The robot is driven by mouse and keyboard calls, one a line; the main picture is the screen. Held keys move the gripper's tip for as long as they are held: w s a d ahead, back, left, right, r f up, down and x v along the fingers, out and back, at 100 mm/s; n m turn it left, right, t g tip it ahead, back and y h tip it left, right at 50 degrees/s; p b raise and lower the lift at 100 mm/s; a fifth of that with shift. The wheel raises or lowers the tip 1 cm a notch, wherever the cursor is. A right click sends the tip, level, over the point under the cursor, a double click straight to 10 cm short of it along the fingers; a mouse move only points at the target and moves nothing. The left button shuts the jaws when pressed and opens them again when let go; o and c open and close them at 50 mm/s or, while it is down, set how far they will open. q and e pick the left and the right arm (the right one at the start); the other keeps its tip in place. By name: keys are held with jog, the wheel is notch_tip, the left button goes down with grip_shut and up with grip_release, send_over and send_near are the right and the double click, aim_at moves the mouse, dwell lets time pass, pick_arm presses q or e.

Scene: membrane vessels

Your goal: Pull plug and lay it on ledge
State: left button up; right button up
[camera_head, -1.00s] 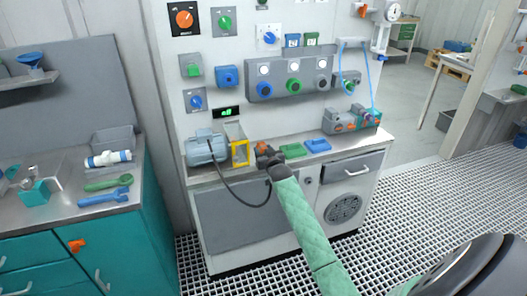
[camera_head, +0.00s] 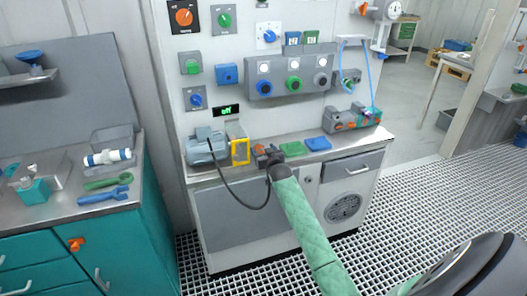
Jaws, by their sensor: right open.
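My right gripper (camera_head: 266,153) is open, low over the ledge (camera_head: 228,166) of the white panel cabinet. An orange part (camera_head: 260,149), perhaps the plug, shows at its fingers; the gripper hides most of it, and I cannot tell whether it touches the ledge. A black cable (camera_head: 226,189) leaves the grey-blue motor (camera_head: 207,148), hangs in a loop below the ledge edge and rises to the gripper. My left gripper is out of view.
A yellow frame (camera_head: 241,152) stands just left of the gripper. A green block (camera_head: 291,148) and a blue block (camera_head: 318,144) lie to its right, with a grey unit (camera_head: 346,121) beyond. Several sockets and knobs are on the panel above. A tool bench (camera_head: 60,205) stands at left.

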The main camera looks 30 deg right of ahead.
jog(key=shift+s+f, duration=0.1)
jog(key=shift+s, duration=0.1)
jog(key=b+v, duration=0.1)
jog(key=v, duration=0.4)
jog(key=shift+s+a, duration=0.2)
jog(key=shift+s, duration=0.1)
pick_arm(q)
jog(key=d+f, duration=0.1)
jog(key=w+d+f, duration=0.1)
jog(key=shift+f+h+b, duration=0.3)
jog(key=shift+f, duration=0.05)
pick_arm(e)
jog(key=shift+v, duration=0.9)
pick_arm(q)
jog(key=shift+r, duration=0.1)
